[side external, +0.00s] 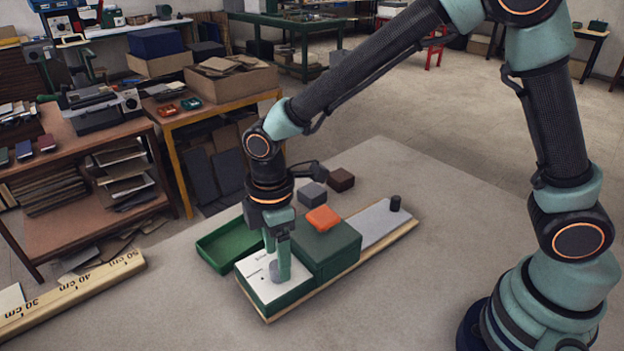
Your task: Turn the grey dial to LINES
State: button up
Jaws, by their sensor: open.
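The grey dial (274,272) sits on the white top panel (255,267) of a green box, at the near left end of a wooden-edged board. Small dark lettering shows on the panel, too small to read surely, and I cannot tell which mark the dial points to. My gripper (276,264) points down over the dial, its two green fingers open on either side of it. The near finger hides part of the dial. I cannot tell whether the fingers touch it.
A larger green block (327,250) with an orange pad (323,218) stands right beside the panel. Behind are a green tray (222,245), a grey block (312,194) and a brown block (341,180). The front table is clear.

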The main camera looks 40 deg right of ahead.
notch_tip(320, 180, up, 11)
dwell(0.3)
jog(key=shift+f, duration=0.1)
jog(key=s+d+r+m+t, duration=0.2)
jog(key=s+d+m, duration=0.1)
jog(key=d+m, duration=0.4)
jog(key=s+d+r+m+t, duration=0.3)
jog(key=d+m, duration=0.4)
jog(key=d, duration=0.6)
jog(key=shift+s+m+t, duration=0.3)
jog(key=shift+s+m, duration=0.1)
jog(key=shift+s, duration=0.05)
